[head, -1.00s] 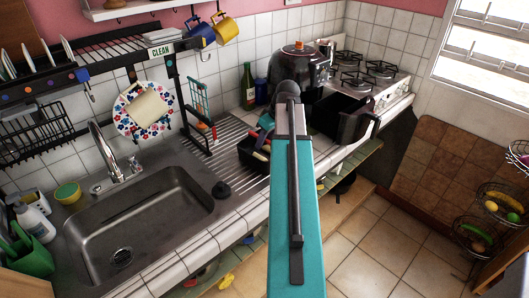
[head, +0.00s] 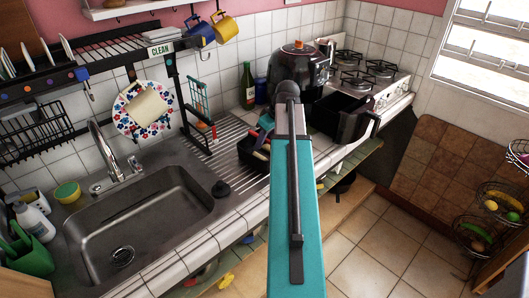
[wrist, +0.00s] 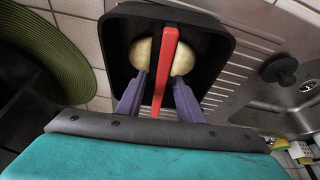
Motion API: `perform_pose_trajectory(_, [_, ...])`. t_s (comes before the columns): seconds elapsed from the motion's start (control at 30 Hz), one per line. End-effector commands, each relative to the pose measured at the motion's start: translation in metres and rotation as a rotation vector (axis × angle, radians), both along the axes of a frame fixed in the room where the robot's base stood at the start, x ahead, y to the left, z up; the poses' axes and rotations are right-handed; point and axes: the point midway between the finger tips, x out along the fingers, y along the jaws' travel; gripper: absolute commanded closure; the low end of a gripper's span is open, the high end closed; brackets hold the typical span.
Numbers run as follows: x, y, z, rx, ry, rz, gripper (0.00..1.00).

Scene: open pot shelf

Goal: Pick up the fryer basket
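The fryer basket is most likely the black open container with a handle (head: 338,114), beside the dark air fryer (head: 306,68) near the stove in the head view. In the wrist view my gripper (wrist: 163,57) shows two purple fingers with rounded cream tips close together. A red bar (wrist: 169,45) runs between the tips. Whether they press on it is unclear. Behind them is a black container (wrist: 218,50) with rounded corners. It may be the black caddy (head: 247,152) on the drainboard.
A stove (head: 365,75) stands at back right. A round green woven object (wrist: 70,60) fills the left of the wrist view. Open floor lies at the right front.

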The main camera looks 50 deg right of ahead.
Motion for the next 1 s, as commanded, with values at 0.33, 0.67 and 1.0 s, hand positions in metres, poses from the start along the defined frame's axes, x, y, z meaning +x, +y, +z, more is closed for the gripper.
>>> perform_pose_trajectory(0.33, [0.0001, 0.0001, -0.0013, 0.000, 0.000, 0.000, 0.66])
perform_pose_trajectory(0.67, [0.0000, 0.0001, -0.0012, 0.000, 0.000, 0.000, 1.00])
perform_pose_trajectory(1.0, [0.0000, 0.0001, -0.0012, 0.000, 0.000, 0.000, 1.00])
